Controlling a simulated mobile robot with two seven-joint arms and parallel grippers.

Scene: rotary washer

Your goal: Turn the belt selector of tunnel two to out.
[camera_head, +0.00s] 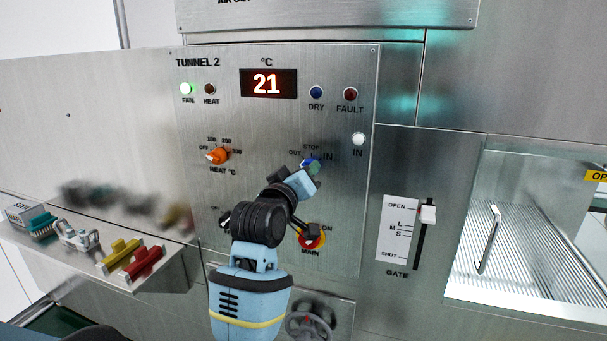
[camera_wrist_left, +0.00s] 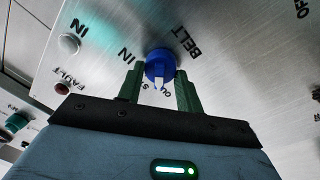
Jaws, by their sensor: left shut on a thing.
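The belt selector (camera_head: 311,163) is a blue knob on the steel TUNNEL 2 panel (camera_head: 345,215), with OUT, STOP and IN printed around it. My left gripper (camera_head: 312,168) reaches up to it from below. In the left wrist view the round blue selector (camera_wrist_left: 158,63) sits between the two green fingers of my left gripper (camera_wrist_left: 160,80), which are shut on it. Its white pointer is directed down the picture, between the partly hidden STOP and OUT marks; I cannot tell exactly which it meets. My right gripper is not in view.
The orange HEAT knob (camera_head: 217,156) is left of the selector; the red and yellow MAIN switch (camera_head: 312,237) is close below, partly behind my arm. The white IN lamp (camera_head: 358,139) and GATE slider (camera_head: 428,214) are to the right. A shelf (camera_head: 180,272) with handles juts out left.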

